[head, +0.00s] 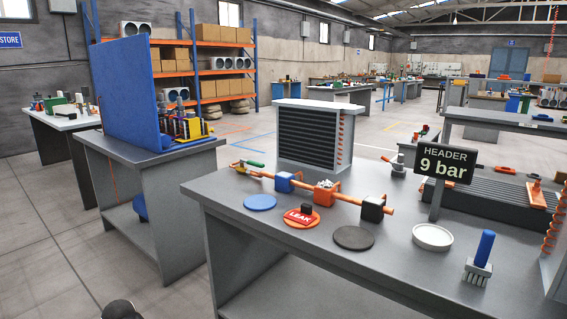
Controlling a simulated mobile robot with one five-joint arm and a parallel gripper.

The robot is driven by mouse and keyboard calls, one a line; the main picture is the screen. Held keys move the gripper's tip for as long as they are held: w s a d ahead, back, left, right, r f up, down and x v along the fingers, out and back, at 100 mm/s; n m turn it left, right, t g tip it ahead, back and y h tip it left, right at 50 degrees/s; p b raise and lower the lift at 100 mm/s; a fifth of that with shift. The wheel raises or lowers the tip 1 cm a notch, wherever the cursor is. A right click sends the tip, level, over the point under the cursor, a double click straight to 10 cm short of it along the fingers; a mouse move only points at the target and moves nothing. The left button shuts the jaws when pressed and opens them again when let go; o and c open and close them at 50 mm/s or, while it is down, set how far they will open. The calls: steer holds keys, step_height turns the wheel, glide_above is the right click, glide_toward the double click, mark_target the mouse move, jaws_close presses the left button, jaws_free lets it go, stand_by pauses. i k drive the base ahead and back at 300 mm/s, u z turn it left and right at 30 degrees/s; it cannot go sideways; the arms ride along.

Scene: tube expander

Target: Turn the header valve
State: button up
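A copper header pipe (345,197) lies along the grey workbench (290,235) and passes a blue block (284,182), an orange block (325,194) and a black block (374,207). At its left end is a small fitting with a green lever (252,163) and red and yellow parts, which looks like the header valve; its exact setting is too small to tell. A sign (441,162) reads "HEADER 9 bar". My gripper is not in view; only a dark rounded piece shows at the bottom edge, and I cannot tell what it is.
On the bench are a blue disc (260,202), an orange disc marked LEAK (302,218), a black disc (353,238), a white dish (432,237) and a blue-handled brush (482,258). A finned coil unit (314,138) stands behind the pipe. Floor is clear at left front.

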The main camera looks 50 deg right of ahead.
mark_target(249, 162)
steer(key=u, duration=0.15)
steer(key=i, duration=0.85)
steer(key=z, duration=0.05)
